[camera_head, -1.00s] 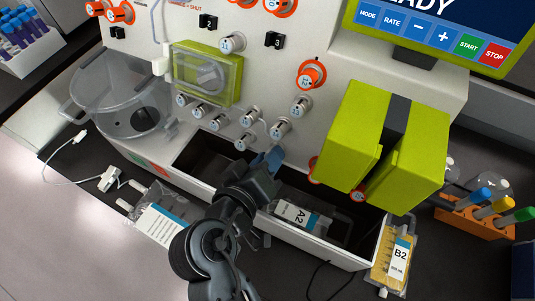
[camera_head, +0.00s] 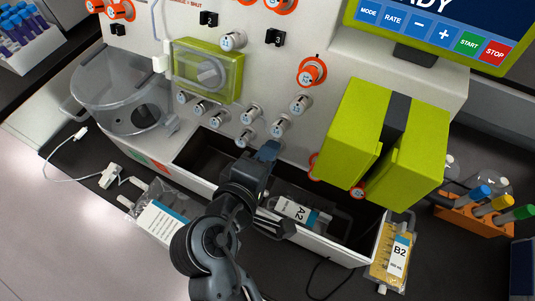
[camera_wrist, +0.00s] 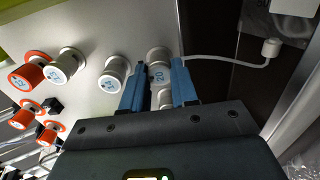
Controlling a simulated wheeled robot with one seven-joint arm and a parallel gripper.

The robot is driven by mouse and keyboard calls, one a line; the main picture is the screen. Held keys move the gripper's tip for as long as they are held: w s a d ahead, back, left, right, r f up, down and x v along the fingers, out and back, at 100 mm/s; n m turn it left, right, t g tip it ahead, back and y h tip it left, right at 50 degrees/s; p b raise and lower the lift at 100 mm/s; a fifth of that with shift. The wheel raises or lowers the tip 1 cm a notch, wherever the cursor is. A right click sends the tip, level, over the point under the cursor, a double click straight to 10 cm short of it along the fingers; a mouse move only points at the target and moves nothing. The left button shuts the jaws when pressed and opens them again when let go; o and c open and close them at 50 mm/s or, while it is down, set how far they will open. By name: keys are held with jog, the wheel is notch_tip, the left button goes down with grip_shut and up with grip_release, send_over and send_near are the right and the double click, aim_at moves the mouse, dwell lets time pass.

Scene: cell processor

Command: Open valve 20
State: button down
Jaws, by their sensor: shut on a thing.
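Valve 20 (camera_wrist: 160,75) is a white round knob with a "20" label, on the white panel in the wrist view. My gripper (camera_wrist: 157,72) has its two blue fingers on either side of the knob and is shut on it. In the head view my gripper (camera_head: 268,151) is at the lower panel, below the rows of white knobs. I cannot make out valve 20 there; my gripper seems to hide it.
A white knob (camera_wrist: 114,73) sits close left of my fingers, with orange-backed knobs (camera_wrist: 30,75) beyond. Below is an open bin (camera_head: 325,250) holding bag A2 (camera_head: 292,210). A green block (camera_head: 415,160) juts out at right. Bag B2 (camera_head: 396,255) hangs outside the bin.

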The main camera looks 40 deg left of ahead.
dwell(0.3)
jog(key=c, duration=0.9)
grip_release()
jog(key=shift+o, duration=0.2)
jog(key=shift+s, duration=0.1)
jog(key=b+v, duration=0.1)
jog(key=v, duration=0.6)
jog(key=shift+s, duration=0.25)
jog(key=shift+d+r, duration=0.1)
jog(key=shift+r, duration=0.05)
